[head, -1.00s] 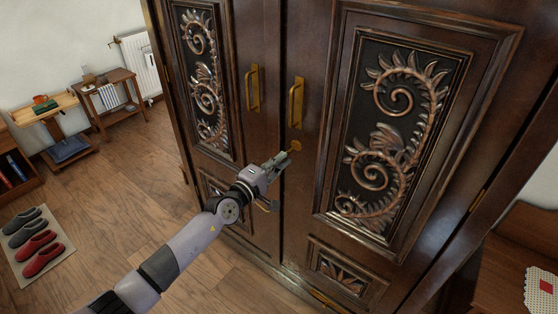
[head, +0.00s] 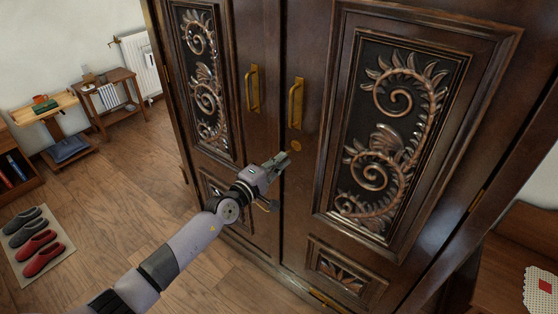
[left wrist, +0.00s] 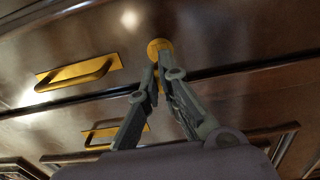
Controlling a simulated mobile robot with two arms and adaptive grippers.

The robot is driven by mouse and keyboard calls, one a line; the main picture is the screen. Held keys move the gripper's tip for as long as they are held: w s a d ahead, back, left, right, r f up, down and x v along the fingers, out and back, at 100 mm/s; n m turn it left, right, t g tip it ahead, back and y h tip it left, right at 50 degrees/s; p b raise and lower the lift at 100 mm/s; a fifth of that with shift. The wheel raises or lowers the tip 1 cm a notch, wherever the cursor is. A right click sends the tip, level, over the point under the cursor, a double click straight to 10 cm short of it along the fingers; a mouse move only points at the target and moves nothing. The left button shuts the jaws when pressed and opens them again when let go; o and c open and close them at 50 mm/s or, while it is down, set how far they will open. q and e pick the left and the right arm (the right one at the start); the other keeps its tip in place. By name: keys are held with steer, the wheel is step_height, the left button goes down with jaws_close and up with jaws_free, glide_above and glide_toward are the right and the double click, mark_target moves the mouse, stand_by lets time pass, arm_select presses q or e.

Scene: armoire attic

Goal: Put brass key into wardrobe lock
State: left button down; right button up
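The dark wooden wardrobe (head: 309,190) has two carved doors. Its round brass lock plate (head: 296,146) is on the right door, below that door's handle. It also shows in the left wrist view (left wrist: 159,47), just beyond the fingertips. My left gripper (head: 283,159) is in front of the doors, slightly left of and below the lock plate in the head view. Its fingers (left wrist: 160,75) are close together around a thin brass-coloured piece, which looks like the brass key (left wrist: 159,71). The key is mostly hidden by the fingers, and I cannot tell whether its tip touches the lock. My right gripper is out of view.
Brass handles stick out from the left door (head: 252,89) and the right door (head: 296,103). A shoe mat (head: 38,250) lies on the floor at left, with small tables (head: 111,97) behind. A wooden surface (head: 500,275) is at lower right.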

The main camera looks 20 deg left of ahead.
mark_target(288, 153)
arm_select(q)
steer(key=shift+w+d, duration=0.1)
steer(key=shift+w, duration=0.15)
stand_by(0.4)
steer(key=shift+w+d, duration=0.1)
steer(key=shift+w, duration=0.2)
steer(key=shift+b+x, duration=0.85)
steer(key=shift+x, duration=0.6)
steer(key=c, duration=1.7)
jaws_free()
steer(key=shift+s+f, duration=0.1)
steer(key=shift+s, duration=0.5)
steer(key=v, duration=1.1)
steer(key=shift+w, duration=0.1)
